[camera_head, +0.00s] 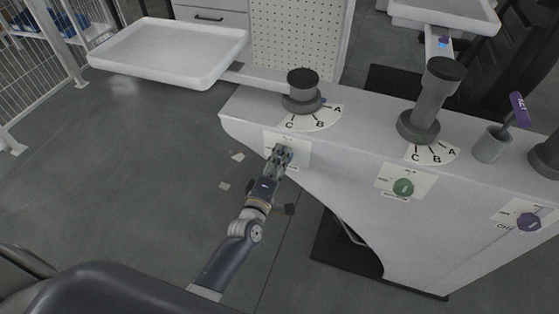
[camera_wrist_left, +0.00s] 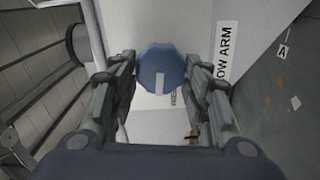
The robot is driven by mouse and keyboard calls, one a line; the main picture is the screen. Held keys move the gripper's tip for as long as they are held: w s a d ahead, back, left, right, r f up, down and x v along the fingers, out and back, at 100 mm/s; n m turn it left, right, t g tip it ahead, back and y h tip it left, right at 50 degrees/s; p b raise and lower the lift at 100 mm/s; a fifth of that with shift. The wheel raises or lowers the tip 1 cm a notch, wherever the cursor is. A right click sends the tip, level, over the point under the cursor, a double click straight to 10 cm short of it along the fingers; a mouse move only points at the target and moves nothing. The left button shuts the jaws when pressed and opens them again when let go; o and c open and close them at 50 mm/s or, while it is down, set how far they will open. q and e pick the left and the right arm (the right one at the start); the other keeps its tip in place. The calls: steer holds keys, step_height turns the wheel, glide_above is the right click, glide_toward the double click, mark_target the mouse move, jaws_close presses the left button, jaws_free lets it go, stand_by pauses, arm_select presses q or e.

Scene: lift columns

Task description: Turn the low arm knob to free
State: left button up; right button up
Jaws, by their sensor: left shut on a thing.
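The low arm knob (camera_wrist_left: 160,70) is blue and faceted with a pale pointer mark, in the left wrist view. The label beside it partly reads "OW ARM" (camera_wrist_left: 223,55). My left gripper (camera_head: 281,152) is at the knob's panel on the front of the white console, below the left dial; it is shut on the knob, with a finger on either side. In the head view the gripper hides most of the knob. Part of a word near the pointer shows, but the knob's setting is hard to read. My right gripper is not in view.
A white console (camera_head: 350,140) carries a short column (camera_head: 303,85) and a taller one (camera_head: 436,95), each over an A-B-C dial. A green knob (camera_head: 403,187) and a purple knob (camera_head: 528,222) sit farther right. A white tray (camera_head: 165,50) juts out at left. The left floor is mostly clear.

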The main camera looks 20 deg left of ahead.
arm_select(q)
steer(key=shift+f+n, duration=0.1)
steer(key=shift+n, duration=0.6)
steer(key=o, duration=1)
steer(key=shift+o, duration=0.2)
steer(key=s, duration=1.2)
steer(key=shift+a, duration=0.2)
